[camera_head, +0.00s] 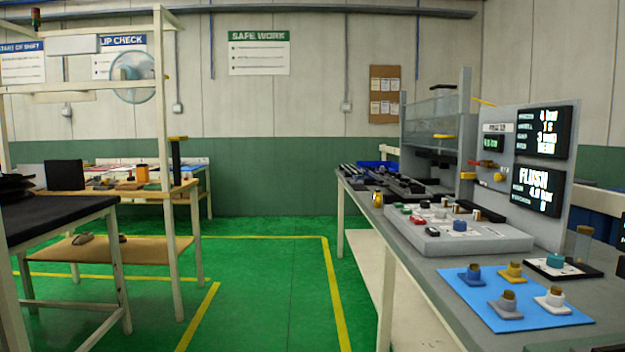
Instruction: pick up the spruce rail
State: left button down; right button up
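Neither of my grippers is in view. I cannot make out a thing that is surely the spruce rail. Several long dark parts (385,181) lie at the far end of the right workbench (420,275), too small to tell apart. A light grey fixture board (470,238) on the same bench carries small red, green, white and dark pieces. A blue mat (535,318) nearer to me holds several small round fittings in blue, yellow, grey and white.
A grey panel with black displays (543,132) stands on the right bench. A dark-topped table (50,220) is at the left, and a wooden bench (120,190) with a fan stands behind it. Green floor (270,290) with yellow lines lies open between them.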

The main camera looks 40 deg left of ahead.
aim_at(396, 177)
jog(key=u, duration=0.7)
jog(key=i+j+u, duration=0.35)
jog(key=i, duration=0.35)
jog(key=i+j+u, duration=0.3)
jog(key=i, duration=0.4)
jog(key=i+j+u, duration=0.1)
jog(key=i+u, duration=0.25)
jog(key=i, duration=0.4)
